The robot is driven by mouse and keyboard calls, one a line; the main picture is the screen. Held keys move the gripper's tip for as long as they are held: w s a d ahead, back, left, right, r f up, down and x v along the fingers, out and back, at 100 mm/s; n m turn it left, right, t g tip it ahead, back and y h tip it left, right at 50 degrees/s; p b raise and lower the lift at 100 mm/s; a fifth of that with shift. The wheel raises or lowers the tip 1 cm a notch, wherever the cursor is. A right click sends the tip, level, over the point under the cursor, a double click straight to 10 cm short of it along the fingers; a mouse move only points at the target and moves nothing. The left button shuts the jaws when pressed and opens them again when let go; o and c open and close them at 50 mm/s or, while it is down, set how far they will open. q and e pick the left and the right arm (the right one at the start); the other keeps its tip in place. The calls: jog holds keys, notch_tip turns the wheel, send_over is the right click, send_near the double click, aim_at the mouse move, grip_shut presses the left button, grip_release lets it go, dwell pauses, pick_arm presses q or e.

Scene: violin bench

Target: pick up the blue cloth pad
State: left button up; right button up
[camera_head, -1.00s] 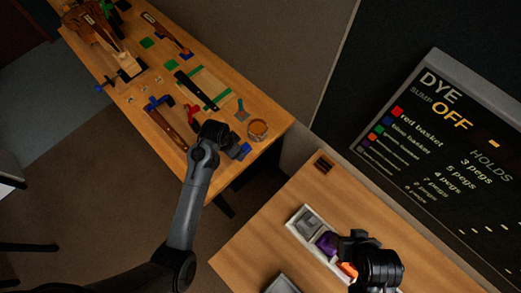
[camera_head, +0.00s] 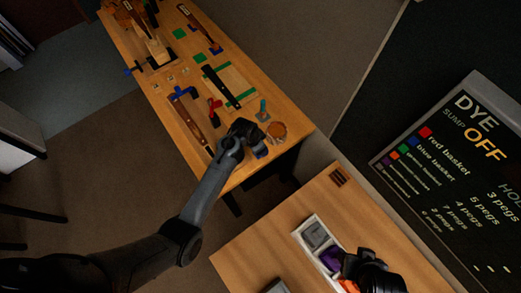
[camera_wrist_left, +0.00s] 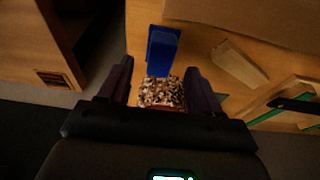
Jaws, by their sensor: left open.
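The blue cloth pad (camera_wrist_left: 162,50) shows in the left wrist view as a blue block, just beyond and between the fingertips. In the head view only a bit of its blue (camera_head: 261,153) shows beside my left gripper (camera_head: 254,143), at the near end of the long bench. My left gripper, also in the left wrist view (camera_wrist_left: 158,70), is open. A speckled brown-and-white thing (camera_wrist_left: 162,92) lies between its fingers; I cannot tell its exact height. My right gripper (camera_head: 352,264) is over the white tray on the other table; its fingers are unclear.
A round tan dish (camera_head: 277,131) sits close to my left gripper. The long bench (camera_head: 293,118) holds several tools and a violin part. The white tray (camera_head: 299,233) has grey, purple and orange contents. A small dark block (camera_head: 339,177) lies on the right table.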

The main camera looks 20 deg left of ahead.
pick_arm(q)
jog(key=shift+x, duration=1.25)
jog(key=c, duration=1.1)
